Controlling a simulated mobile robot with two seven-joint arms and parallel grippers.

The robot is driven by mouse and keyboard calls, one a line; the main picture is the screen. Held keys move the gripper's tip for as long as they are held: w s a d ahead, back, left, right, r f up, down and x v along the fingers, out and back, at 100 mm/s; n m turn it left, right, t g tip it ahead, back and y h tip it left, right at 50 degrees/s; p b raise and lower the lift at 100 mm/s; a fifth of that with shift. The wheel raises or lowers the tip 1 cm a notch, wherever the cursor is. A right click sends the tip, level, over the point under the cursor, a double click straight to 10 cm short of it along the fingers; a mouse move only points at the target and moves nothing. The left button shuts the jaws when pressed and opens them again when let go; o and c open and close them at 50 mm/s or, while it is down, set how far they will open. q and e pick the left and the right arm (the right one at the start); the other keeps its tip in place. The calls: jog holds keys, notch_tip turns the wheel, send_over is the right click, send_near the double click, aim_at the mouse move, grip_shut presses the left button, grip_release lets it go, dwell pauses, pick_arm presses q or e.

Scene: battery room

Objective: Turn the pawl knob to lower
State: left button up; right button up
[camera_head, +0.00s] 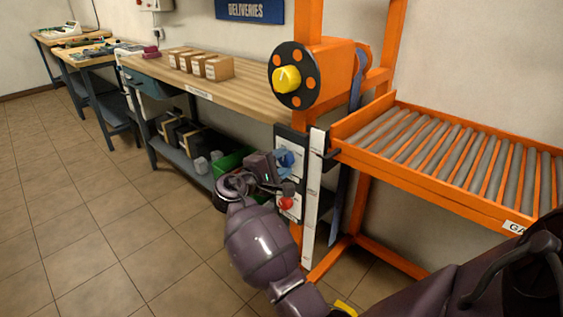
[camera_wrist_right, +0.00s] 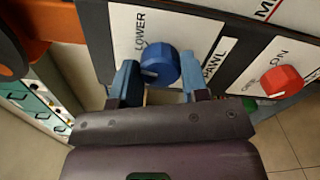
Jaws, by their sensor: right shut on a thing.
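The blue pawl knob (camera_wrist_right: 160,64) sits on a white panel plate between the words LOWER and PAWL in the right wrist view. A small white mark shows near its lower left edge. My right gripper (camera_wrist_right: 158,82) has one finger on each side of the knob and is shut on it. In the head view the knob (camera_head: 287,158) is partly hidden by my right gripper (camera_head: 280,172), at the post of the orange frame. My left gripper is not in view.
A red knob (camera_wrist_right: 280,81) is beside the pawl plate; it also shows below my gripper in the head view (camera_head: 286,203). An orange roller conveyor (camera_head: 430,178) stands right of the panel. A wooden bench (camera_head: 250,92) with boxes stands behind. The tiled floor at left is clear.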

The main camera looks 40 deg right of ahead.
jog(key=shift+f+m, duration=0.1)
jog(key=shift+m, duration=0.8)
jog(key=m, duration=0.3)
jog(key=shift+b, duration=0.35)
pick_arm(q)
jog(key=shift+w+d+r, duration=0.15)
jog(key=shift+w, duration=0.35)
pick_arm(e)
jog(key=shift+m, duration=0.8)
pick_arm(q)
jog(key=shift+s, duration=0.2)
pick_arm(e)
jog(key=o, duration=0.9)
pick_arm(q)
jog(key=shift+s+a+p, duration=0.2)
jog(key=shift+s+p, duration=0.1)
jog(key=shift+p, duration=0.15)
pick_arm(e)
jog(key=shift+s+a, duration=0.2)
jog(key=shift+a, duration=2.55)
jog(key=shift+s+a, duration=0.2)
jog(key=shift+a, duration=2.5)
